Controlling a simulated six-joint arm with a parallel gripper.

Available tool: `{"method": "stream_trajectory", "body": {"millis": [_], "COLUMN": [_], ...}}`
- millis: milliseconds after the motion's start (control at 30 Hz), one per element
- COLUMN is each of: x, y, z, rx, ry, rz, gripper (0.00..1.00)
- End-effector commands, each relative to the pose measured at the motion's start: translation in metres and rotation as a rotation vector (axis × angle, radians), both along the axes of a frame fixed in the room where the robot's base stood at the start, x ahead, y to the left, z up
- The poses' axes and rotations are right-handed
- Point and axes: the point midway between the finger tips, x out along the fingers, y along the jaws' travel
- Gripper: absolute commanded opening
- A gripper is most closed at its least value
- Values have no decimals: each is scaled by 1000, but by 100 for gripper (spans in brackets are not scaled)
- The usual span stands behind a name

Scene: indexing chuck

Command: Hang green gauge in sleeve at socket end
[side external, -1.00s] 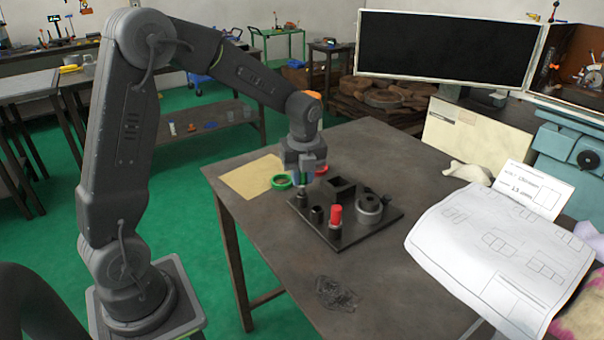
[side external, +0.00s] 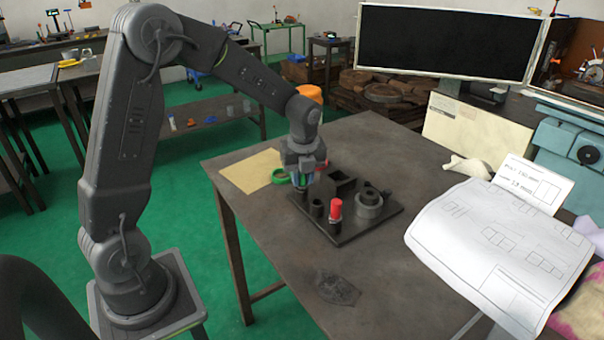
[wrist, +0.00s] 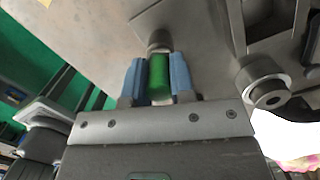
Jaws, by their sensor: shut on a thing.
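My gripper (side external: 304,181) is low over the left part of the dark base plate (side external: 350,236). In the wrist view, its blue fingers are shut on the green gauge (wrist: 159,76), one on each side. A grey round piece (wrist: 159,43) shows at the gauge's far end. I cannot tell whether it is the gauge's own end or a sleeve, nor whether the gauge is inside anything. The red gauge (side external: 336,207) stands upright in a holder on the plate. A short dark sleeve (side external: 317,208) stands between it and my gripper.
A grey round chuck (side external: 369,205) and a dark square block (side external: 343,184) stand on the plate close to my gripper. The table's front is mostly clear apart from a dark patch (side external: 338,288).

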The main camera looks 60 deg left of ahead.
Motion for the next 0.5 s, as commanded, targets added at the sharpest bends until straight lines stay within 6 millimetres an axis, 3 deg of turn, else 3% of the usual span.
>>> {"method": "stream_trajectory", "body": {"millis": [433,467,500], "x": [0,0,0], "y": [0,0,0], "z": [-9,-9,-9], "rx": [0,0,0], "ry": [0,0,0], "rz": [0,0,0], "gripper": [0,24,28]}}
